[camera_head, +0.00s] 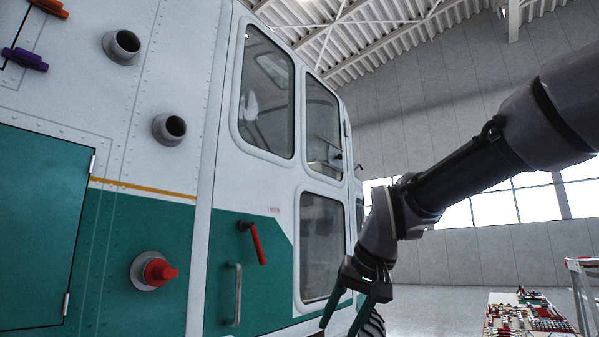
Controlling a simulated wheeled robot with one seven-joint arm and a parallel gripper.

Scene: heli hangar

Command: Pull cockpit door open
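The cockpit door (265,190) is white above and green below and looks closed. It has a large upper window (266,95) and further panes to its right. A red lever handle (258,245) sits on its green part, tilted downward, with a grey vertical grab bar (234,294) below it to the left. My gripper (343,326) hangs at the lower middle, to the right of and lower in the picture than the red handle. Its two green fingers are spread apart with nothing visible between them. It appears apart from the handle.
Left on the fuselage are a red-capped port (160,272), two round grey ports (169,129) and a green hatch (40,225). A wheel (373,325) shows behind my gripper. A cart with small parts (522,315) stands at lower right. Open floor lies between.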

